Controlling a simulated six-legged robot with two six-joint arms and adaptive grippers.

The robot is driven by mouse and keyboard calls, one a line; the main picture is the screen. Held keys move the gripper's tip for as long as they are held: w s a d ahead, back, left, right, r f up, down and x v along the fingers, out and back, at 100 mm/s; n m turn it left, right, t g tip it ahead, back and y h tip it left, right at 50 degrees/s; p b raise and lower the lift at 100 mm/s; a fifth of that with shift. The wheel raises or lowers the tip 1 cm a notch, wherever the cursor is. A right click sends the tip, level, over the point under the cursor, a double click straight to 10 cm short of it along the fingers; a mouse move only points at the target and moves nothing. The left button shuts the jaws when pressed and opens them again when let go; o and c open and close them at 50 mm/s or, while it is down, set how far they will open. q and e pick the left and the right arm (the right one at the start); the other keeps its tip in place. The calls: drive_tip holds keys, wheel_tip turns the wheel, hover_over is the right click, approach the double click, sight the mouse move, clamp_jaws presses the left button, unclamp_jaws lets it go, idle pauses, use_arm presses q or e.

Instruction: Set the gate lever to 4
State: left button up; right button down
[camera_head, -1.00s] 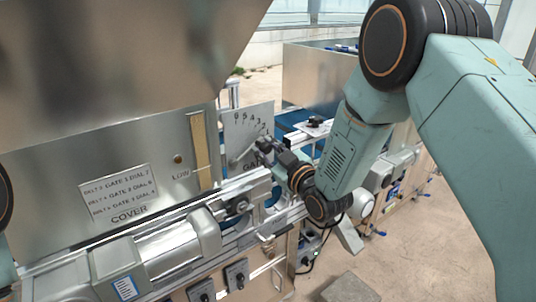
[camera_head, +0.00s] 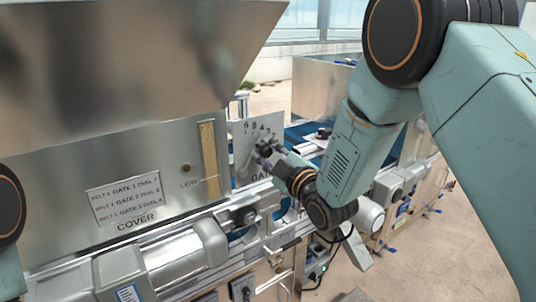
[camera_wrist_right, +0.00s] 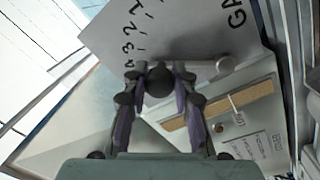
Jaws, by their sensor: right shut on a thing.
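The gate plate (camera_head: 243,133) is a grey panel with a row of numbers, beside the hopper in the head view. The gate lever's round pivot (camera_wrist_right: 225,64) shows in the wrist view. The lever ends in a dark round knob (camera_wrist_right: 160,82). My right gripper (camera_head: 264,149) is shut on this knob, with one finger on each side of it in the wrist view (camera_wrist_right: 160,76). The lever points to about the 4, but its exact mark is hard to tell. The fingers hide part of the scale. My left gripper is out of view.
The big metal hopper (camera_head: 90,150) stands left of the plate, with a setting label (camera_head: 126,197) reading Gate and Dial values. A motor and rail (camera_head: 185,256) run below. A blue belt (camera_head: 300,130) lies behind. Open floor (camera_head: 430,255) is at the right.

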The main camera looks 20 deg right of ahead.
drive_tip(key=shift+f, duration=0.15)
drive_tip(key=c, duration=1.5)
unclamp_jaws()
drive_tip(key=o, duration=0.4)
drive_tip(key=shift+s, duration=0.15)
drive_tip(key=shift+o, duration=0.2)
drive_tip(key=v, duration=1.2)
